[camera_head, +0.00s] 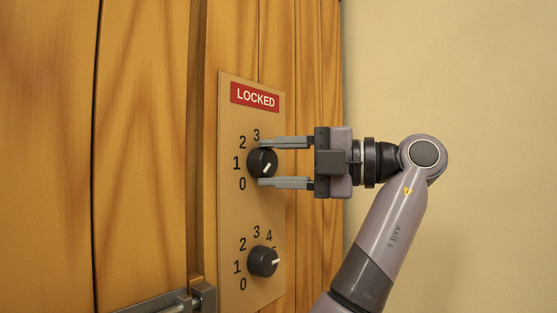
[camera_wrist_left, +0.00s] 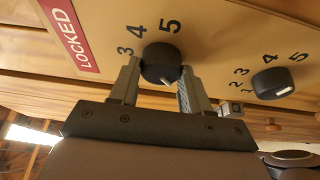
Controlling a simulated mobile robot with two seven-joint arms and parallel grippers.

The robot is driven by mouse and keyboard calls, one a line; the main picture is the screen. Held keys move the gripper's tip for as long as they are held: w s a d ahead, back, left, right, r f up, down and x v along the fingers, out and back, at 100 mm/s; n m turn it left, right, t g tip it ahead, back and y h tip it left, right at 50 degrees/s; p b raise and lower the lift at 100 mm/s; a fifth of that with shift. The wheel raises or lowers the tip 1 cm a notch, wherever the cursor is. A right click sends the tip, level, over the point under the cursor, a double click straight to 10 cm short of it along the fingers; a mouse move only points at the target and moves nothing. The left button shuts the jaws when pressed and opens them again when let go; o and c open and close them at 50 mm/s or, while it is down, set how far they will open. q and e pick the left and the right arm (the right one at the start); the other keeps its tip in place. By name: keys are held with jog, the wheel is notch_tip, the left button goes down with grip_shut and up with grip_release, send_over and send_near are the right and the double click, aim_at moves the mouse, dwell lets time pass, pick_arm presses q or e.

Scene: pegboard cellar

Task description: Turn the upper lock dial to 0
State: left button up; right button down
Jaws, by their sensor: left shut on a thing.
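The upper lock dial (camera_head: 257,158) is a black round knob with a white mark, on a tan panel (camera_head: 232,215). The mark sits on the right, lower part of its face; I cannot tell which number it points to. Numbers 0 to 3 show around it, and the gripper hides the others. In the left wrist view the dial (camera_wrist_left: 160,60) shows near 3, 4 and 5. My left gripper (camera_head: 262,163) is shut on this dial, one finger above and one below. My right gripper is not in view.
A second black dial (camera_head: 262,262) is lower on the panel, its white mark pointing right. A red LOCKED sign (camera_head: 255,97) is at the top. A metal latch (camera_head: 190,300) is at the lower left, by wooden doors (camera_head: 145,140). A plain wall (camera_head: 460,80) is at right.

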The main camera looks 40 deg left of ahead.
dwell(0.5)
pick_arm(q)
jog(key=o, duration=1)
jog(key=shift+o, duration=0.2)
jog(key=shift+w+d, duration=0.1)
jog(key=p+v, duration=0.1)
jog(key=v, duration=0.6)
jog(key=shift+p, duration=0.3)
